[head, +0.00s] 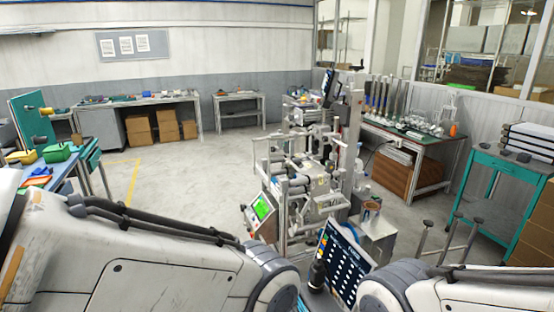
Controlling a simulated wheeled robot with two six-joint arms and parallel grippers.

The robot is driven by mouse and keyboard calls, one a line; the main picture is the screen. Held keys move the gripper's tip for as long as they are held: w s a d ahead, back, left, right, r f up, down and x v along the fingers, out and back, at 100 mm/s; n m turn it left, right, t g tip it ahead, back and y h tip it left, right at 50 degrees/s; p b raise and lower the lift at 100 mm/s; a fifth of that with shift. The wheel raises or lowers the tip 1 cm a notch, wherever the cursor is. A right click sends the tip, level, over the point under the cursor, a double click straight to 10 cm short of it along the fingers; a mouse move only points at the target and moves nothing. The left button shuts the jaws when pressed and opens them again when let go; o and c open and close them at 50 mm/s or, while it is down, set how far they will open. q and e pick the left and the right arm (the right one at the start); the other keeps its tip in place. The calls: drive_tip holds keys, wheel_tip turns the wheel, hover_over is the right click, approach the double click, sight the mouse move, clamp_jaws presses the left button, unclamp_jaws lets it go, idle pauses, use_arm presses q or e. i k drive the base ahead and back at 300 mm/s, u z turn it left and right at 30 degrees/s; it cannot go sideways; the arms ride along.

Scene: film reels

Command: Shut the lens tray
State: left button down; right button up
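I cannot pick out a lens tray for certain in the head view. A teal bench (97,160) at the left edge has drawer-like fronts under its top, too small to tell open from shut. My two white arms cross the bottom of the picture, one from the left and one from the right. Neither gripper shows.
A metal machine (318,180) with a green-lit screen (262,207) stands at the centre. A dark display panel (343,258) stands in front of it. A teal cart (500,172) and a workbench (420,140) are at the right. The floor (190,190) left of centre is clear.

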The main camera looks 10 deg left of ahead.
sight(296, 158)
drive_tip(key=u, duration=1.25)
drive_tip(key=i, duration=4)
drive_tip(key=z, duration=3.6)
